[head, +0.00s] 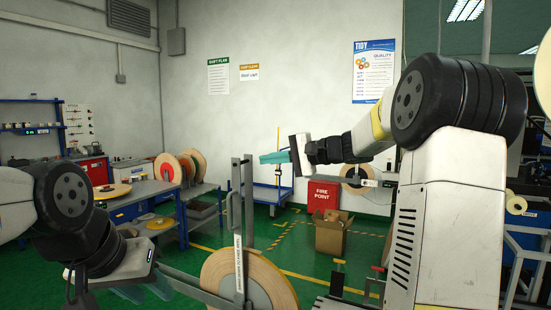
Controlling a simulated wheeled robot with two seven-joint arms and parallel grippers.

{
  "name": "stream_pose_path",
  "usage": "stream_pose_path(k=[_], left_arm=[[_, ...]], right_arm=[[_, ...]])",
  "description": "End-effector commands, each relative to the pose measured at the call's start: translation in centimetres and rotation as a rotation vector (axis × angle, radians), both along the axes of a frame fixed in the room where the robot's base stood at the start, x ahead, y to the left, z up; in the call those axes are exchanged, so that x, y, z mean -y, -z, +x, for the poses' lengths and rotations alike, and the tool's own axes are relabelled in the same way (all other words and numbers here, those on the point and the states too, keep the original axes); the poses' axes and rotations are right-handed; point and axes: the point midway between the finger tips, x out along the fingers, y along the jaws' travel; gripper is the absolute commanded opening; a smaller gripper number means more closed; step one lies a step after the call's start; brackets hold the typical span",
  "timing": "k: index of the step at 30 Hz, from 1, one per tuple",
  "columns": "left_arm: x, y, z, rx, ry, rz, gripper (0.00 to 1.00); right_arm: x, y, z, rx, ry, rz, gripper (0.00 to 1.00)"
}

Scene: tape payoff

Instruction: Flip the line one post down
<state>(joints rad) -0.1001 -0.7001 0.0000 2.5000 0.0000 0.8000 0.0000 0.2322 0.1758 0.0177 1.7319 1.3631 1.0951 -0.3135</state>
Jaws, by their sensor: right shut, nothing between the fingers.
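A grey upright post frame (249,190) with a white lettered label (239,268) stands in the lower middle, in front of a large tan tape reel (270,282). A flat grey bar (195,288) runs from the post down-left past my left gripper. My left gripper (145,290) is low at left, left of the post, with two teal fingers that look apart and partly cut by the frame. My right gripper (275,157) is shut and empty, high above and right of the post, with teal fingertips pointing left. I cannot tell which part is the line's switch.
A blue workbench (125,200) with tape rolls stands at left. Behind are a blue trolley (270,192), a red fire point box (322,196) and an open cardboard box (332,232). Another reel (357,172) sits beyond my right arm. Green floor is open at the middle.

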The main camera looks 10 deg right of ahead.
Motion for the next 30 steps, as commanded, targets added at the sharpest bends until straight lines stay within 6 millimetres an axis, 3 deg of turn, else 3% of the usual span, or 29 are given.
stream_pose_path(k=[3, 9, 30], left_arm=[[0.0, 0.0, 0.0, 0.0, 0.0, 0.0, 0.36], [0.0, 0.0, 0.0, 0.0, 0.0, 0.0, 0.36], [0.0, 0.0, 0.0, 0.0, 0.0, 0.0, 0.36]], right_arm=[[-2.1, 0.5, 1.3, -0.001, -0.004, 0.0, 0.0], [-4.1, 1.0, 2.7, 0.001, -0.001, 0.0, 0.0], [-5.8, 1.0, 3.8, -0.012, -0.003, -0.022, 0.0]])
